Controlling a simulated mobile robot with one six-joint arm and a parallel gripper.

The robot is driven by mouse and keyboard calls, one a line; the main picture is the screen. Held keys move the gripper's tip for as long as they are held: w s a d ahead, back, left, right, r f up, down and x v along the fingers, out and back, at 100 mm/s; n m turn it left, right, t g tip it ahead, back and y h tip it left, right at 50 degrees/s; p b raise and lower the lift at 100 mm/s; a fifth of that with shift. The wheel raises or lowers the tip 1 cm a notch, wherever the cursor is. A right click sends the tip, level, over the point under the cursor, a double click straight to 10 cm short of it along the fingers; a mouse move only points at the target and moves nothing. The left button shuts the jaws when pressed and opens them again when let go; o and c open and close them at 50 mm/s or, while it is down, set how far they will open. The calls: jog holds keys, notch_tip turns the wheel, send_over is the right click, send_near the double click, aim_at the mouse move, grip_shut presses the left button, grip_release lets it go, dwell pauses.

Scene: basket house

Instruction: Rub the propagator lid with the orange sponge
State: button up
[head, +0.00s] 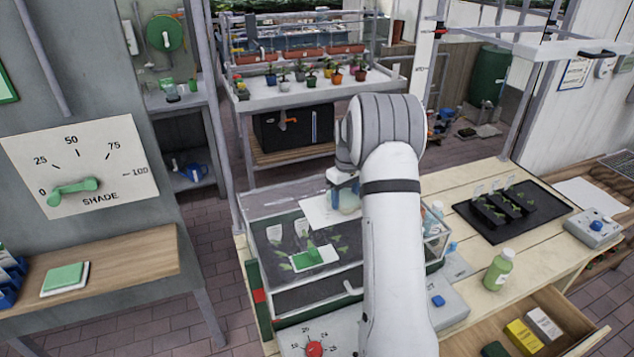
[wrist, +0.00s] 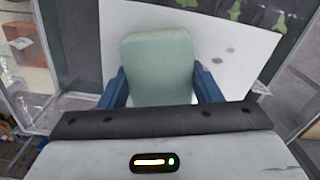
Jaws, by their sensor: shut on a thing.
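My gripper (head: 346,187) has blue fingers and is shut on a pale green block (wrist: 158,62), seen between the fingers in the wrist view. In the head view the block (head: 347,201) shows only partly at the fingers, over the back of the propagator. The propagator lid (head: 335,268) is clear, in a grey frame, on the wooden bench. A white sheet (head: 318,215) lies below the block and also shows in the wrist view (wrist: 220,62). I cannot tell whether block and lid touch. I make out no orange sponge for certain. My arm hides the lid's right part.
A green card (head: 308,257) and seedlings show through the lid. To the right are a black tray (head: 512,212), a green bottle (head: 498,270) and a control box (head: 594,228). An open drawer (head: 562,312) holds yellow and white boxes. A side table (head: 120,255) stands left.

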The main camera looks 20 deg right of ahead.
aim_at(317, 212)
jog(key=shift+s+a+b, duration=0.15)
jog(key=shift+a+b, duration=0.45)
jog(key=shift+a, duration=3.8)
jog(key=shift+a+r, duration=0.15)
jog(key=shift+r, duration=0.15)
jog(key=shift+r+p, duration=0.5)
jog(key=shift+r, duration=0.35)
jog(key=shift+s+r+p, duration=0.1)
jog(key=shift+r+p, duration=0.35)
jog(key=shift+r, duration=0.25)
notch_tip(317, 212, up, 4)
jog(key=shift+r+p, duration=0.2)
jog(key=shift+p, duration=1.05)
jog(key=shift+f, duration=0.1)
